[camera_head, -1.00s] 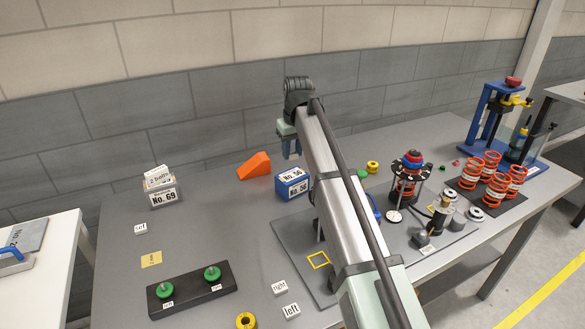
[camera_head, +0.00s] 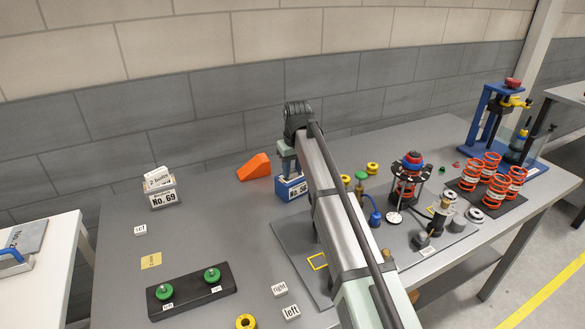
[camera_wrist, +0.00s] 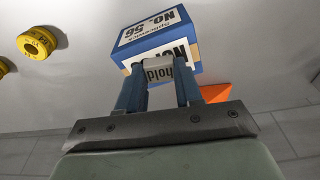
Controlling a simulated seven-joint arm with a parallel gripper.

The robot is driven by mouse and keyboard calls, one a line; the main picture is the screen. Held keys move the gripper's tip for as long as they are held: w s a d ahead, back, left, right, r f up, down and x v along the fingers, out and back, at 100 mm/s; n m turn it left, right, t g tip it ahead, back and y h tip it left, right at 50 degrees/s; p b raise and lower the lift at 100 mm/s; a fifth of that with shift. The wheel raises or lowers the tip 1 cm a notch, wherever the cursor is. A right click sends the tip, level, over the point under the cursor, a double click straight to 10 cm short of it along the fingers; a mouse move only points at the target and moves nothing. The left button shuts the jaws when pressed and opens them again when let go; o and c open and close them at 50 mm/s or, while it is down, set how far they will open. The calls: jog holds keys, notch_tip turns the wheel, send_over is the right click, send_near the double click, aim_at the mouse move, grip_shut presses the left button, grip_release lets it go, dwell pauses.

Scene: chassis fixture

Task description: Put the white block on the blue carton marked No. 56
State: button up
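The blue carton (camera_head: 282,191) marked No. 56 stands on the bench just below my gripper (camera_head: 290,172). It also shows ahead of the fingers in the wrist view (camera_wrist: 128,38). My gripper, seen in the wrist view (camera_wrist: 158,80), is shut on a white block (camera_wrist: 157,71) with lettering that reads "hold". The block is at the carton, overlapping its label in the wrist view. I cannot tell whether block and carton touch. In the head view the block is hidden or too small to make out, and my arm covers the carton's right side.
An orange wedge (camera_head: 254,166) lies just left of the carton. A carton marked No. 69 (camera_head: 164,199) stands farther left with white blocks on top. To the right are a yellow ring (camera_head: 372,168), a green-topped part (camera_head: 361,176) and a black-framed fixture (camera_head: 410,182).

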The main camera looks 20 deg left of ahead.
jog(key=o, duration=0.4)
jog(key=shift+o, duration=0.2)
notch_tip(320, 180, up, 12)
jog(key=s+d, duration=0.1)
jog(key=shift+s+d, duration=0.15)
jog(key=shift+o, duration=0.4)
jog(key=shift+r, duration=0.1)
